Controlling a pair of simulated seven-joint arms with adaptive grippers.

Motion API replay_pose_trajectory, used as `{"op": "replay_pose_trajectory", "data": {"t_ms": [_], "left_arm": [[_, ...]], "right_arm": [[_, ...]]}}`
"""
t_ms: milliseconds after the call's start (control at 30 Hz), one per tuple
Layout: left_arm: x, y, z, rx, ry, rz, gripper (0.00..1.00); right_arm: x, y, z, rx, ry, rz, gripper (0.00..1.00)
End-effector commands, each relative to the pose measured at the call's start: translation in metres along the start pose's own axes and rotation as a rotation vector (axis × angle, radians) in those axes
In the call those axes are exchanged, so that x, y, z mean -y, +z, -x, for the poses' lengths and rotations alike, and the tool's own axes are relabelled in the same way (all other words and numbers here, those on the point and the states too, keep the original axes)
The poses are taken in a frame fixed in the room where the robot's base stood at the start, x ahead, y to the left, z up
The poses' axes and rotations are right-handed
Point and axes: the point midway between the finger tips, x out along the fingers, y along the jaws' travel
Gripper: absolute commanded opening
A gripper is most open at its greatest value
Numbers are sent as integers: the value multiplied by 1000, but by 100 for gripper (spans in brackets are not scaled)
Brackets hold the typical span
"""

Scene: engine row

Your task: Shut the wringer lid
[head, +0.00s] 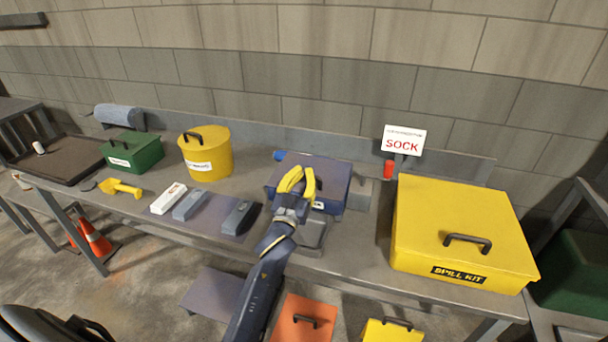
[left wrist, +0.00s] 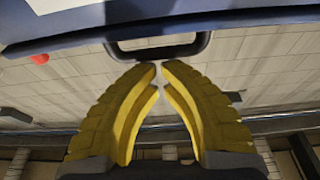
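The wringer is likely the blue box (head: 335,177) with a dark purplish top in the middle of the bench. My left gripper (head: 297,172) is in front of it and hides part of its top and front. The two yellow fingers (left wrist: 161,66) come almost together at their tips, with nothing between them. In the left wrist view a dark handle (left wrist: 158,51) on a blue-grey panel (left wrist: 230,18), seemingly the lid, is just beyond the fingertips. I see no clear grip on it. How far the lid stands open cannot be told. My right gripper is out of view.
A large yellow spill kit box (head: 455,225) stands right of the wringer, near a small red cylinder (head: 389,169) and a SOCK sign (head: 404,140). To the left are a yellow drum (head: 207,160), a green box (head: 132,155) and a yellow scoop (head: 121,188). Small blocks (head: 190,205) lie in front.

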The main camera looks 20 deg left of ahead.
Motion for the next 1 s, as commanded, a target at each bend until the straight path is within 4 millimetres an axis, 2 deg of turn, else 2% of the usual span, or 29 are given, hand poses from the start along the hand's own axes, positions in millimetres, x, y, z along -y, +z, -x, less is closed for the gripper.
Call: {"op": "replay_pose_trajectory", "data": {"t_ms": [133, 367, 400, 700, 1000], "left_arm": [[-2, -10, -2, -3, 3, 0, 0], [-8, -42, -5, -3, 13, 3, 0], [-8, -35, 5, 3, 12, 3, 0], [-8, -23, 52, 3, 11, 4, 0], [-8, -16, 83, 0, 11, 4, 0]], "right_arm": [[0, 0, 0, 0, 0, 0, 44], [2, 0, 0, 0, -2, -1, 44], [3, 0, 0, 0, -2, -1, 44], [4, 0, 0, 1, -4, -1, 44], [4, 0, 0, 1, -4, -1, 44]]}}
